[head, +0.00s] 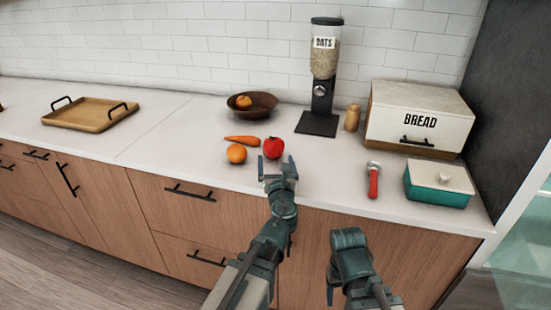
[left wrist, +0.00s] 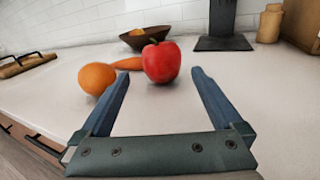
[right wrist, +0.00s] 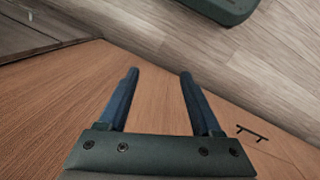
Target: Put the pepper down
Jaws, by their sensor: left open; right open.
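The red pepper (head: 273,148), round with a short stem, sits upright on the white counter near its front edge. It also shows in the left wrist view (left wrist: 161,62), just beyond and between the fingertips. My left gripper (head: 277,164) is open and empty, close in front of the pepper; I see no contact. Its two fingers show spread in the left wrist view (left wrist: 161,76). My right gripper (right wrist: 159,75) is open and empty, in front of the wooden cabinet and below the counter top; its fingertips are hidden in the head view.
An orange (head: 236,154) and a carrot (head: 242,140) lie left of the pepper. Behind are a brown bowl (head: 262,110) with an orange fruit and an oats dispenser (head: 323,80). A red-handled tool (head: 373,180), teal box (head: 436,190) and bread box (head: 418,120) stand right. A wooden tray (head: 90,122) is left.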

